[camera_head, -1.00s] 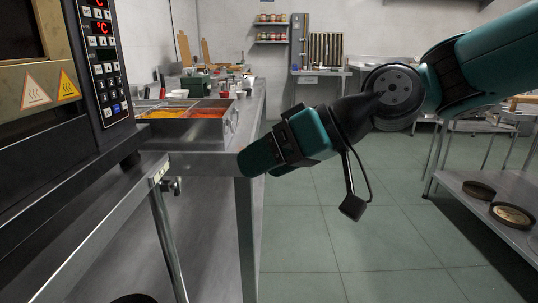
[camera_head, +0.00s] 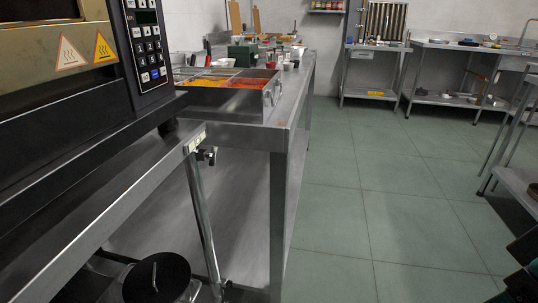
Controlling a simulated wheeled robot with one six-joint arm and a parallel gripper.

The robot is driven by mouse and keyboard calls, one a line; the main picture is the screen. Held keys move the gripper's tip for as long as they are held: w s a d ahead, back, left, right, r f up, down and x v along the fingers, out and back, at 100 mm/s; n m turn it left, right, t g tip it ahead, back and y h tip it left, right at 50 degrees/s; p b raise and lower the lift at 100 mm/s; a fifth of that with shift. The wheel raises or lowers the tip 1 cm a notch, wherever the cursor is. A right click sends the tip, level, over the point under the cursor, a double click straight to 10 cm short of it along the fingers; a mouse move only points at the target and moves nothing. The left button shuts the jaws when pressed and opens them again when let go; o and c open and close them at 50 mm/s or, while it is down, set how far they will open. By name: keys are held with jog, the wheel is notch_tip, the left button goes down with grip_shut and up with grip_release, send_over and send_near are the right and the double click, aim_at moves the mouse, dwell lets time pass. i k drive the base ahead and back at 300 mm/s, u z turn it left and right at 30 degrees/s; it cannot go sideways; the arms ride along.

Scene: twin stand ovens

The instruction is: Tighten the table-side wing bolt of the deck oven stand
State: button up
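The deck oven (camera_head: 70,75) fills the upper left, on its steel stand (camera_head: 120,190). A small dark wing bolt (camera_head: 207,155) sits at the top of the stand's slim leg (camera_head: 204,225), on the side facing the steel table (camera_head: 278,180). It is too small to tell how its wings are turned or how tight it is. Another dark fitting (camera_head: 228,285) shows low beside the same leg. Only a dark teal part of my arm shows at the lower right corner. My gripper is out of view, and nothing of mine touches the bolt.
The table's front leg (camera_head: 278,235) stands just right of the bolt, leaving a narrow gap. An orange-and-yellow ingredient tray (camera_head: 225,98) sits on the table. A round black lid (camera_head: 157,278) is below the stand. Open green floor (camera_head: 400,220) lies to the right.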

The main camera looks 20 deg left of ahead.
aim_at(212, 156)
jog(key=z, duration=0.65)
jog(key=i, duration=0.3)
jog(key=u, duration=1.55)
